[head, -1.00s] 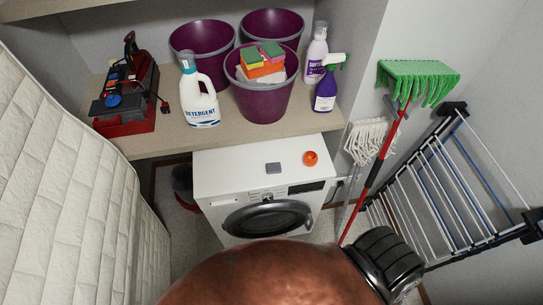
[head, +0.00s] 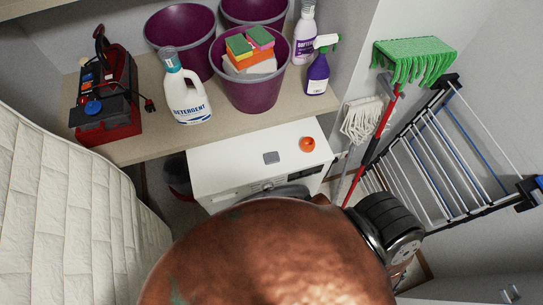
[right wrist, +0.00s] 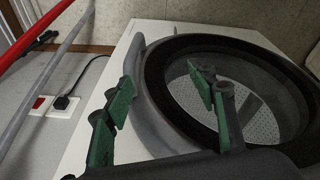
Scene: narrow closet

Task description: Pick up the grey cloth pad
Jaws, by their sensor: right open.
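The grey cloth pad (head: 271,157) is a small flat square lying on the white top of the washing machine (head: 235,164). An orange round object lies to its right. My right gripper (right wrist: 165,105) shows in the right wrist view, with its green-padded fingers apart and nothing between them. It is in front of the washing machine's round door (right wrist: 250,85). The pad is not visible in the right wrist view. The right gripper cannot be made out in the head view. My left gripper is in no frame.
A large copper-brown rounded form (head: 270,255) hides the washing machine's lower front. The orange object (head: 307,144) is near the pad. Behind is a shelf with a detergent bottle (head: 187,92) and buckets (head: 255,92). Mops and a drying rack (head: 450,160) stand right; a mattress (head: 60,220) is left.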

